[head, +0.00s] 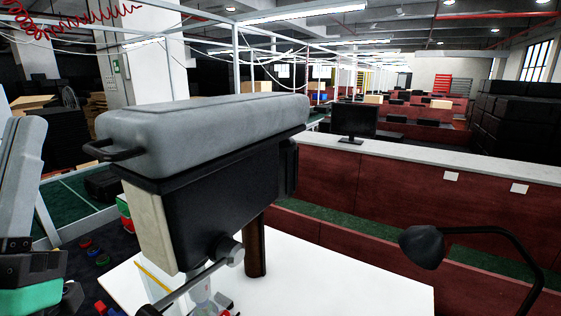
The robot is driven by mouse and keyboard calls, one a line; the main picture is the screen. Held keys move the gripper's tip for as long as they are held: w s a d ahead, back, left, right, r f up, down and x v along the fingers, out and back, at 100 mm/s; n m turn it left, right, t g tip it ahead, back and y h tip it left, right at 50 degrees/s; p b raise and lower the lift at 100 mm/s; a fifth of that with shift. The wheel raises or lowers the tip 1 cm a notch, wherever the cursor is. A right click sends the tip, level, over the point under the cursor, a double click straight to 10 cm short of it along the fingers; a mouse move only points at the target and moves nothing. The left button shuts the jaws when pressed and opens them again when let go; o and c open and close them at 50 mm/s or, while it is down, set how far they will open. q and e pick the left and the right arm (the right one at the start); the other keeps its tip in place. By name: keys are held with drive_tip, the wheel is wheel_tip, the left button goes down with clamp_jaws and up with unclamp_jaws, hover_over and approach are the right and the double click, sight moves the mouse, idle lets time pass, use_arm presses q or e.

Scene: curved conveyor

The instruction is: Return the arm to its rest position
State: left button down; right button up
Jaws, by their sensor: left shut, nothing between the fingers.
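My left arm comes in at the left edge, with a grey link and a dark lower end. My left gripper (68,297) is in the lower left corner, shut and empty, partly cut off by the picture edge. A teal-green part (35,297) shows beside it. The gripper is left of the white table (350,285) and apart from the large machine on it. My right gripper is not in view.
A large grey and black machine (215,190) fills the middle and hides much of the table. A black lamp (425,245) arches over the right. Behind stand dark red partitions (385,190) and a monitor (355,122). Small coloured parts (85,244) lie lower left.

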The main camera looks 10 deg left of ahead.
use_arm(q)
drive_tip(key=s+d+r+m+h+p, duration=0.2)
drive_tip(key=d+r+m+h+p, duration=0.15)
drive_tip(key=d+h, duration=0.5)
wheel_tip(320, 180, up, 25)
drive_tip(key=a+p, duration=0.1)
drive_tip(key=p, duration=2.4)
drive_tip(key=shift+w+a+f+h, duration=0.15)
drive_tip(key=shift+w+f+h, duration=0.05)
drive_tip(key=shift+w+h, duration=0.25)
drive_tip(key=shift+m, duration=0.25)
